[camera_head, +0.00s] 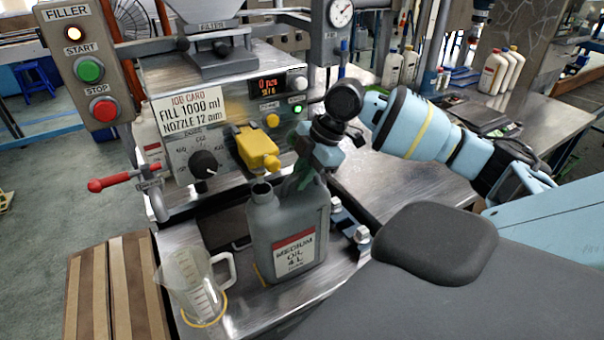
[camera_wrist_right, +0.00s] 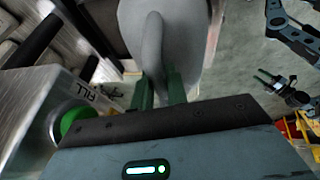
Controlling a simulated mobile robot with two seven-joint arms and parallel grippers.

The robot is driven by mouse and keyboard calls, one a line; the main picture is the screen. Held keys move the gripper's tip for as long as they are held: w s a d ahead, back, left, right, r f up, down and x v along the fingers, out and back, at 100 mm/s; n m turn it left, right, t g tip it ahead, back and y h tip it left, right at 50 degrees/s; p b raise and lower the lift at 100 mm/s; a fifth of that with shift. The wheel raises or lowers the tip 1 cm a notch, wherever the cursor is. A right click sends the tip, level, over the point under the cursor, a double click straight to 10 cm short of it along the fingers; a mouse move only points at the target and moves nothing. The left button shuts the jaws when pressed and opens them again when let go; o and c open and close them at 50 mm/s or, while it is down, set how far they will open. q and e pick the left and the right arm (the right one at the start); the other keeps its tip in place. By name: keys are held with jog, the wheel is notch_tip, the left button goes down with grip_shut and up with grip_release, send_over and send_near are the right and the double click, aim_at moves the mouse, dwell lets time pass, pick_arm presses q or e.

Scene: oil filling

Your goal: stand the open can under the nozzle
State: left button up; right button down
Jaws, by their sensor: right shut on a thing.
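The grey can (camera_head: 262,235), labelled MEDIUM OIL 4L, is upright at the front of the filler, with its uncapped mouth toward the left. The yellow nozzle (camera_head: 258,150) sticks out of the filler's front. In the head view, the can's mouth appears just below and slightly left of the nozzle tip; I cannot tell the exact alignment in depth. My right gripper (camera_head: 304,170) is shut on the can's handle, which also shows between green fingers in the right wrist view (camera_wrist_right: 155,45). Whether the can's base touches the metal deck is unclear.
A clear measuring jug (camera_head: 192,285) stands on the deck left of the can, close by. A red-handled lever (camera_head: 125,179) juts out at the left. The control box (camera_head: 88,65) has START and STOP buttons. A metal bench (camera_head: 375,165) lies to the right.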

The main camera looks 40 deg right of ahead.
jog(key=c, duration=1.3)
grip_release()
jog(key=v, duration=0.7)
jog(key=shift+s+d+r, duration=0.1)
jog(key=shift+d+r, duration=0.05)
jog(key=shift+r, duration=0.15)
